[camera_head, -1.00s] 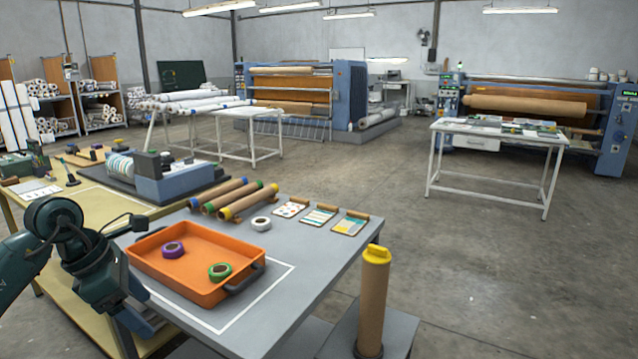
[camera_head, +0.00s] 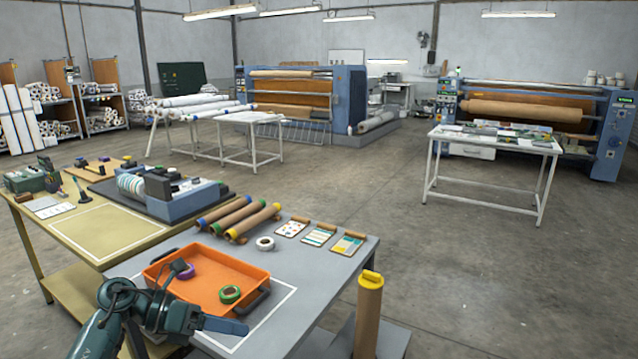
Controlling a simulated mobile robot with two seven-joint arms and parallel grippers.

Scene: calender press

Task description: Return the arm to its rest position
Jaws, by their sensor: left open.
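My left arm comes in at the bottom left. Its gripper (camera_head: 236,327) is in front of the orange tray's near side, with its blue fingers pointing right; it is open and nothing shows between them. The arm covers part of the tray's near left corner. The orange tray (camera_head: 228,267) stands on the grey table (camera_head: 320,283) and holds a purple tape roll (camera_head: 188,271) and a green tape roll (camera_head: 229,294). A dark part of my arm overlaps the purple roll in the view. My right gripper is not in view.
A white tape roll (camera_head: 265,244), several cardboard tubes (camera_head: 238,219) and pattern cards (camera_head: 319,235) lie behind the tray. An upright yellow-capped tube (camera_head: 368,318) stands at the table's right front. A yellowish bench (camera_head: 104,232) adjoins on the left. Open floor lies to the right.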

